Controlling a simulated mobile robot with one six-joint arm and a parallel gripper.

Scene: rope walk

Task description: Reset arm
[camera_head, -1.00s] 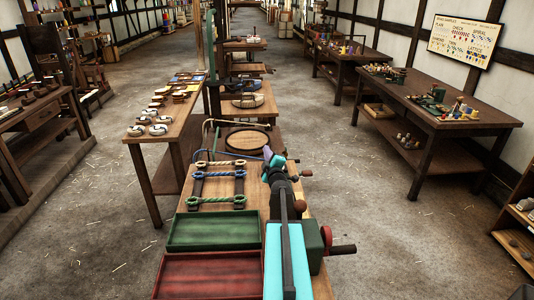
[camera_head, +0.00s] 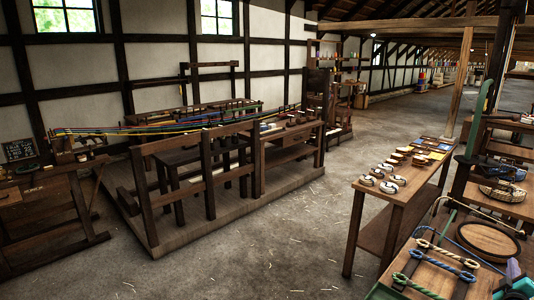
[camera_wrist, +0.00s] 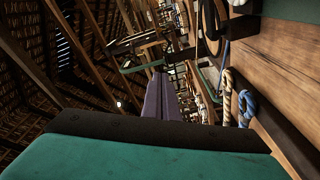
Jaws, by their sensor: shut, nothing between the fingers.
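My gripper (camera_wrist: 161,97) shows in the wrist view as two purple fingers lying together, shut and empty. In the head view only its purple tip (camera_head: 513,268) shows at the lower right edge, beside the rope rack. The rest of my arm is mostly cut off there. Three short ropes with looped ends lie across dark bars on the bench: a tan one (camera_head: 447,253), a blue one (camera_head: 435,268) and a green one (camera_head: 418,287). In the wrist view a tan rope (camera_wrist: 227,95) and a blue rope (camera_wrist: 245,108) show right of the fingers, apart from them.
A round dark-rimmed board (camera_head: 488,240) lies behind the ropes. A narrow table (camera_head: 398,190) with several small rope coils stands left of the bench. A long wooden frame with coloured strands (camera_head: 200,122) stands along the left wall. The floor (camera_head: 290,240) between is clear apart from straw.

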